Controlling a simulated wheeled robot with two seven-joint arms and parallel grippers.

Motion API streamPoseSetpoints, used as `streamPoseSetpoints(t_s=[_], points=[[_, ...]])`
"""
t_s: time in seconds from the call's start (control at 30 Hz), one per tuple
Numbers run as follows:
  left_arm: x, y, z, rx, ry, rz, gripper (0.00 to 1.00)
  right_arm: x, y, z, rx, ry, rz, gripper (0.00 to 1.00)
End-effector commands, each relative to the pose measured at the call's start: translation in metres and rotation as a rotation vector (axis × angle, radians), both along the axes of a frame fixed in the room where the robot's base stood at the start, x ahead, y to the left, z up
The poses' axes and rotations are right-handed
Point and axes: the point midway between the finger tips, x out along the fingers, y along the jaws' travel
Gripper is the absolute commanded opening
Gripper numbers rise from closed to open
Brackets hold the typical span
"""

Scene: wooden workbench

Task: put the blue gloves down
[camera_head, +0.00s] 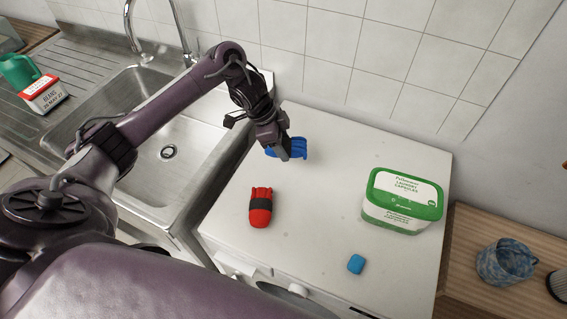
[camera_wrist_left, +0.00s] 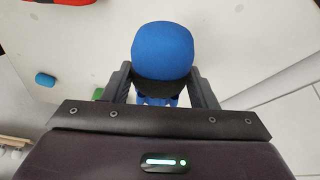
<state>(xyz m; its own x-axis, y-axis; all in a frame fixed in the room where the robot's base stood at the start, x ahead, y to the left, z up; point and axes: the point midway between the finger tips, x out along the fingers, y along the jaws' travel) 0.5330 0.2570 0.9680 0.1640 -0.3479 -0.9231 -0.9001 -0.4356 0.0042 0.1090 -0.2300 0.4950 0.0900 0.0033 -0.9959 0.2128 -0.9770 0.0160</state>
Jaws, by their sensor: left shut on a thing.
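The blue gloves (camera_head: 297,147) are a rolled bundle over the white worktop (camera_head: 330,190), near its back edge by the tiled wall. My left gripper (camera_head: 283,150) is shut on them. In the left wrist view the blue gloves (camera_wrist_left: 163,52) sit between the two fingers of my left gripper (camera_wrist_left: 162,85), with a rounded end towards the camera. I cannot tell whether the bundle touches the worktop. My right gripper is not in view.
A red bundle with a dark band (camera_head: 261,208) lies on the worktop. A green-and-white laundry capsules box (camera_head: 403,203) stands right, with a small blue block (camera_head: 356,264) in front. The sink (camera_head: 170,150) is left. The worktop's middle is clear.

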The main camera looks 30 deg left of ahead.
Motion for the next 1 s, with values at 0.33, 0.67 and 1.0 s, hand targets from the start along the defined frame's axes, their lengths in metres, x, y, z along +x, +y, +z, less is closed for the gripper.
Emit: streamPoseSetpoints(t_s=[0.33,0.67,1.0], points=[[0.0,0.0,-0.041,0.002,0.002,0.0,0.28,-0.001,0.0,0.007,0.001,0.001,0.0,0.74],[0.0,0.001,-0.076,0.002,-0.002,-0.001,0.28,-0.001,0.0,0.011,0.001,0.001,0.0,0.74],[0.0,0.0,-0.08,0.002,-0.002,-0.001,0.28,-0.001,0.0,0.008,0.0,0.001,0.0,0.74]])
